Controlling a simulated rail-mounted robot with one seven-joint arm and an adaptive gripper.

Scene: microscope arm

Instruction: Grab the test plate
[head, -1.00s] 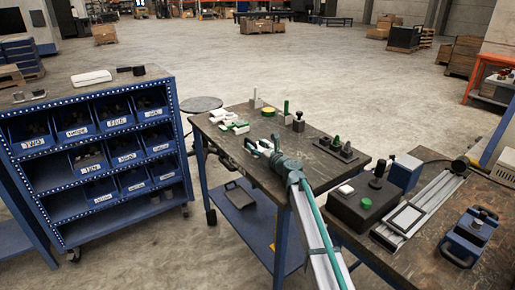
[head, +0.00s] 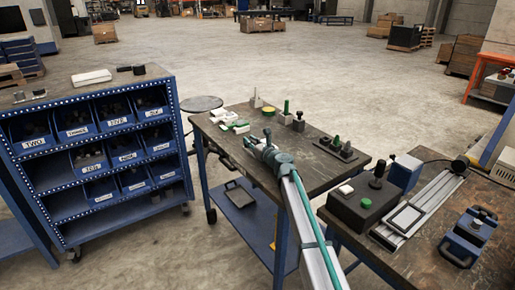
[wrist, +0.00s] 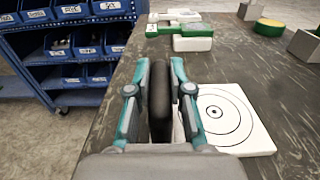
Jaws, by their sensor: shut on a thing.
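My gripper (wrist: 160,66) shows in the wrist view with its teal fingers closed on either side of a dark upright slab (wrist: 161,104). The slab is seen nearly edge-on. A white square plate with black concentric rings (wrist: 244,128) lies flat on the table just right of the fingers, and the right finger covers part of its left edge. I cannot tell from looks which of the two is the test plate.
White and green pieces (wrist: 192,40) lie ahead of the fingers. A yellow-topped green disc (wrist: 269,27) and grey blocks (wrist: 305,45) stand to the right. A blue bin rack (head: 105,150) stands left. A second table with equipment (head: 400,230) is at right.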

